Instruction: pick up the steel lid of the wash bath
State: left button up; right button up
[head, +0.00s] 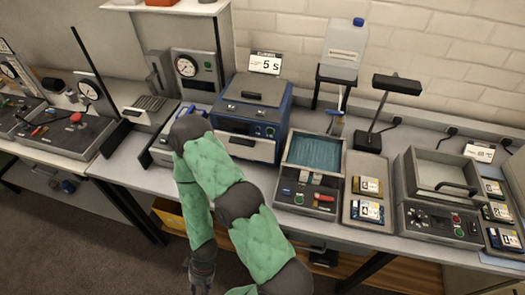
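I cannot tell for sure which station is the wash bath. A blue unit (285,112) with a flat grey lid (257,89) stands behind my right arm, under a "5 S" sign. A grey unit at the right has a pale panel (443,175) with a dark bar handle (457,187) on top. An open basin of teal liquid (315,153) sits between them, uncovered. My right gripper (203,275) hangs low in front of the bench, below the worktop and away from these units. Its fingers are dark and small, so their opening is unclear. My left gripper is out of view.
A lamp-like stand (374,130) and a clear bottle (344,48) on a holder stand behind the basin. A tray with yellow-labelled cards (368,188) lies between basin and right unit. A gauge unit (195,68) stands further left. A yellow bin (170,215) is under the bench.

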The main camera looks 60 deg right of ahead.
aim_at(256, 90)
jog(key=z, duration=2.65)
